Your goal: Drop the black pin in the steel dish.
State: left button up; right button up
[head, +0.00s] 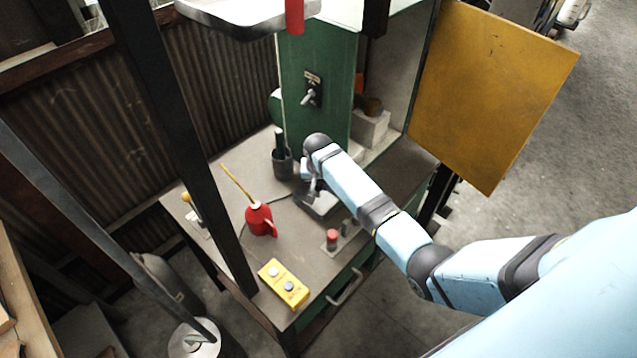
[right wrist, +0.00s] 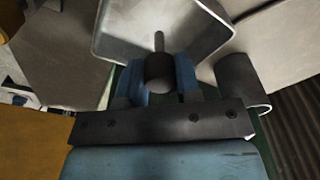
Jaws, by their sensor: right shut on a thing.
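The black pin (right wrist: 158,71), with a thin grey shank, sits between the blue fingers of my right gripper (right wrist: 159,76), which is shut on it. The grey steel dish (right wrist: 117,32) lies beyond the fingers in the right wrist view, and the pin's shank shows against its inside. In the head view the dish (head: 321,208) is on the bench, with my right gripper (head: 313,187) over it. The arm hides the pin there. Whether the pin touches the dish I cannot tell. My left gripper is not in view.
A dark cup (head: 283,164) stands close to the dish's left. A red oil can (head: 259,219) with a yellow spout, a yellow button box (head: 284,284) and a red-topped piece (head: 332,238) are on the bench. A green machine column (head: 318,110) rises behind; a dark post crosses at left.

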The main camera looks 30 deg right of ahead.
jog(key=o, duration=1)
jog(key=shift+c, duration=0.2)
jog(key=shift+r, duration=0.15)
notch_tip(320, 180, up, 14)
jog(key=s, duration=0.1)
jog(key=shift+s+a+f+b, duration=0.25)
jog(key=shift+a+b, duration=0.1)
jog(key=shift+a, duration=0.05)
